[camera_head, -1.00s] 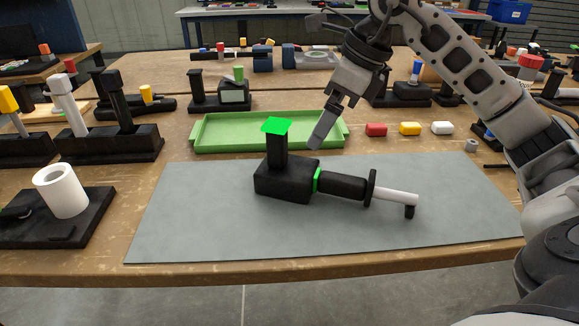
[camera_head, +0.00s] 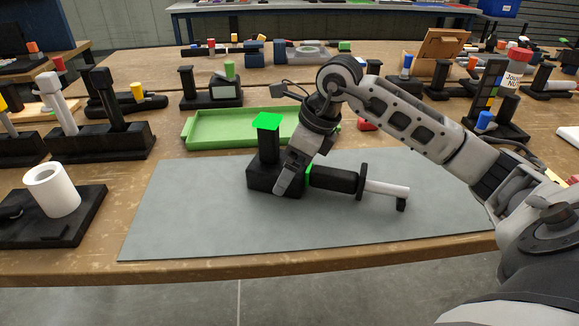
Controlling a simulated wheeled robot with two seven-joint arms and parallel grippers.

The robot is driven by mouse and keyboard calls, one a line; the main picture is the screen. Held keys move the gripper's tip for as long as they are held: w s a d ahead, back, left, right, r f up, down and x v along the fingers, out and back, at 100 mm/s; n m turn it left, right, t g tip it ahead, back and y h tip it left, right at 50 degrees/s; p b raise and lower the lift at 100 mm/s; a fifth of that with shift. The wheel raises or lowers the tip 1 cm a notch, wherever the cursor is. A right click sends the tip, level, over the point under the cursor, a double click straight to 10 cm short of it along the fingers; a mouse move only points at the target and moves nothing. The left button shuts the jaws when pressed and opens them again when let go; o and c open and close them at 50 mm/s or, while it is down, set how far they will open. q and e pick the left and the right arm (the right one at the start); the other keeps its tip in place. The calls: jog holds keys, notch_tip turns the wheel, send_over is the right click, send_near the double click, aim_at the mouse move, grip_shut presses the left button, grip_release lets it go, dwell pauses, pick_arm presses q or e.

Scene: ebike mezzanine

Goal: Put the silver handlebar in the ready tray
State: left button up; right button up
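A handlebar piece lies on the grey mat (camera_head: 190,215). It has a black block with a green-topped black post (camera_head: 267,140), a green ring, a black grip (camera_head: 335,179) and a silver rod end (camera_head: 385,188). A grey-silver post (camera_head: 60,105) stands in a black holder at the left; I cannot tell which one the task calls the silver handlebar. The green tray (camera_head: 215,128), likely the ready tray, looks empty behind the mat. My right gripper (camera_head: 284,187) points down at the block, hiding its right part; its finger gap and any contact are unclear. My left gripper is out of view.
A white cylinder (camera_head: 52,190) stands on a black base at the left. Black holders line the table's left and back. A red block (camera_head: 367,124) lies right of the tray, near my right arm. The mat's front part is clear.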

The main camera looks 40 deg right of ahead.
jog(key=c, duration=1)
jog(key=shift+r, duration=0.1)
jog(key=c, duration=0.5)
